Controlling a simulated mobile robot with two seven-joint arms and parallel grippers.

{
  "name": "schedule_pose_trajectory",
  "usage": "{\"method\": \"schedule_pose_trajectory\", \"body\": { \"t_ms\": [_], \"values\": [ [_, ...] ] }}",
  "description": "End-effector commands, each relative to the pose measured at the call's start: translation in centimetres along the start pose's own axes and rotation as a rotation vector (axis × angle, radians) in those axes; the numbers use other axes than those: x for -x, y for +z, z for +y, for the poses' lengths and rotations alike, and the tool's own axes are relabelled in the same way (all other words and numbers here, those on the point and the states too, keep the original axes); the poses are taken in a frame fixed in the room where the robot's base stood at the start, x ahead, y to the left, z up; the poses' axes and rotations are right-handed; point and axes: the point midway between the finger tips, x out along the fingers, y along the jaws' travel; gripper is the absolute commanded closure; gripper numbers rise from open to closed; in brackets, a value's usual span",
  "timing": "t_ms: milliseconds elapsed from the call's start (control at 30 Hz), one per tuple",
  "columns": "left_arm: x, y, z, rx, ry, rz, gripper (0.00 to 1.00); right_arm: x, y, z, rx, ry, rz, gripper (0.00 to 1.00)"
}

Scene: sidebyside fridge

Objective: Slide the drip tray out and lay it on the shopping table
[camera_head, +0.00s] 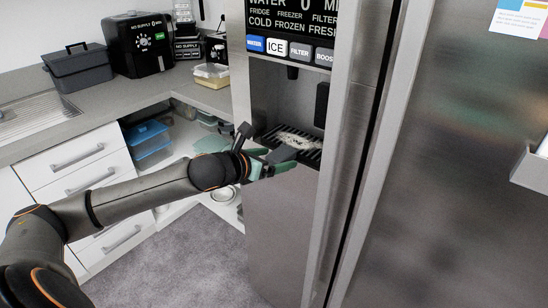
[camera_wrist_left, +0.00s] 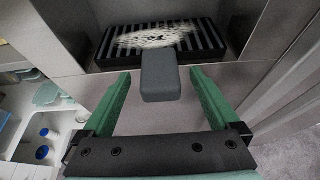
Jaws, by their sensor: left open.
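The drip tray (camera_head: 309,151) is a black slatted grille with a pale, worn-looking patch, lying in the fridge's dispenser recess. It also shows in the left wrist view (camera_wrist_left: 201,48), at the top. A grey block-like tab (camera_wrist_left: 158,75) sticks out from the tray's front edge. My left gripper (camera_head: 277,163) is at the front of the recess. In the left wrist view its two green fingers (camera_wrist_left: 158,92) are open, one on each side of the tab, with gaps between. My right gripper is not in view, and no shopping table is in view.
The fridge door (camera_head: 282,225) stands below the recess, with a vertical door handle (camera_head: 352,150) close on the right. A nozzle (camera_head: 292,72) hangs above the tray. Left is a counter (camera_head: 75,115) with a black appliance (camera_head: 138,45) and open shelves below. Grey floor (camera_head: 185,260) is clear.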

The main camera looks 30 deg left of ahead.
Motion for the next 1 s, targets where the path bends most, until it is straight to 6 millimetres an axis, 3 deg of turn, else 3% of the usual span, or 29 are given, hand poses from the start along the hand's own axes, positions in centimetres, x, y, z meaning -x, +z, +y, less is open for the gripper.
{"method": "schedule_pose_trajectory", "body": {
  "t_ms": [267,1000],
  "values": [
    [-0.07,-0.02,0.0,0.0,0.0,0.0,0.06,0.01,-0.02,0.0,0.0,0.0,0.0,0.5],
    [-0.05,0.0,-0.01,0.0,0.0,0.0,0.89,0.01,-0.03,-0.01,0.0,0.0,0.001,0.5]
  ]
}}
